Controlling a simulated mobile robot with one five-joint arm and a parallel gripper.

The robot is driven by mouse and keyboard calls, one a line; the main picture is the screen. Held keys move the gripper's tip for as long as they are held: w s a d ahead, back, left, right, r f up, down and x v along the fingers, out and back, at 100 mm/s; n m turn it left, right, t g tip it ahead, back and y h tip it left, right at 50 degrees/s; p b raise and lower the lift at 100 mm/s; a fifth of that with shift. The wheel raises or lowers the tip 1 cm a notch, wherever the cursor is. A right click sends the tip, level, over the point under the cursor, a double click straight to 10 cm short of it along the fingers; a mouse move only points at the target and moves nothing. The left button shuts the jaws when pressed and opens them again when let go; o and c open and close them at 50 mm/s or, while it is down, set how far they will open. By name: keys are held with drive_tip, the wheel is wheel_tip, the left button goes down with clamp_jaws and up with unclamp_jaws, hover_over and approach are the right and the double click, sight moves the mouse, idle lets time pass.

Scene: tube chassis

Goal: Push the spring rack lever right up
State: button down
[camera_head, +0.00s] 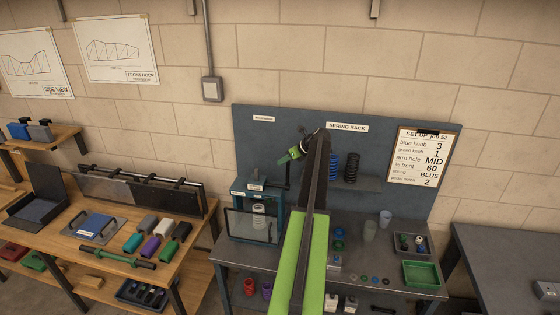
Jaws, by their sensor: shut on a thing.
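The spring rack label (346,127) is on the grey-blue back panel. A blue spring (333,166) and a black spring (351,167) stand below it, right of my arm. My green and black arm reaches up in front of the panel and bends left at its top. My gripper (282,159) points down and left, small in the picture. Its jaws are shut at the top of a thin dark upright bar (287,174), which looks like the lever. The exact grip is too small to see. My arm hides part of the rack.
A teal-framed device (257,200) with a clear screen (253,226) stands below my gripper. Cups, small parts and a green tray (420,273) are on the grey bench at right. A setup sheet (418,157) hangs on the panel. A wooden bench (115,285) is at left.

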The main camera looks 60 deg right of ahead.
drive_tip(key=shift+d, duration=0.1)
drive_tip(key=c, duration=1.4)
unclamp_jaws()
drive_tip(key=shift+d, duration=0.1)
drive_tip(key=shift+o, duration=0.2)
drive_tip(key=shift+w, duration=0.1)
drive_tip(key=p+v, duration=0.3)
drive_tip(key=v, duration=0.1)
drive_tip(key=shift+w+r, duration=0.15)
drive_tip(key=shift+w, duration=0.05)
drive_tip(key=s+a+f, duration=0.1)
drive_tip(key=s, duration=1)
drive_tip(key=shift+s+b, duration=0.35)
drive_tip(key=shift+b, duration=0.1)
